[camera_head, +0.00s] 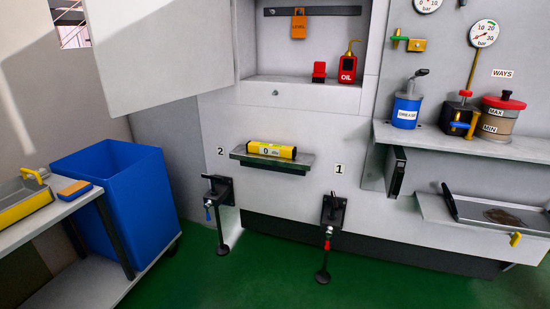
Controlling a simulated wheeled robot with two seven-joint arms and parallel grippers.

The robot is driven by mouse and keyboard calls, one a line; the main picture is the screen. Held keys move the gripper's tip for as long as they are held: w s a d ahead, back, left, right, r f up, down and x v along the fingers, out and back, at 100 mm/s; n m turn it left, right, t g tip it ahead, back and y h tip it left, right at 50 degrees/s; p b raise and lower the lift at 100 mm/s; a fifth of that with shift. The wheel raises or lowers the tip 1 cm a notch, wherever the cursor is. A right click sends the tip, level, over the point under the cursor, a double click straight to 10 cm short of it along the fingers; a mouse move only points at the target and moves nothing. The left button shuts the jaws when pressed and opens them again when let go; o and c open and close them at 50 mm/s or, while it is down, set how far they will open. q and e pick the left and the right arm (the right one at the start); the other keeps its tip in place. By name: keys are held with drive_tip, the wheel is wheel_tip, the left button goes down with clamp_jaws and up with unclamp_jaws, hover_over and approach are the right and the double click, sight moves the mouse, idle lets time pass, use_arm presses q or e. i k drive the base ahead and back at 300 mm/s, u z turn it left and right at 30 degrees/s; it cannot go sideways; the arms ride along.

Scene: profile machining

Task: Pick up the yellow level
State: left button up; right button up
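The yellow level (271,150) lies on a small grey shelf (290,162) fixed to the front of the machine, near the middle of the head view. It is a yellow bar with a pale label reading "0" on its front face, and its long side faces me. Nothing is touching it except the shelf. Neither my left nor my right gripper shows in the head view.
Below the shelf, two black levers (219,200) and (334,215) stick out by labels 2 and 1. A blue bin (120,190) and a side table (60,218) stand at left. A right shelf (450,138) holds containers. The green floor (270,270) ahead is clear.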

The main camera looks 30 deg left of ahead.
sight(277, 150)
drive_tip(key=k, duration=0.55)
drive_tip(key=z, duration=0.55)
drive_tip(key=i, duration=1.2)
drive_tip(key=u, duration=0.6)
drive_tip(key=i, duration=0.4)
drive_tip(key=u, duration=0.3)
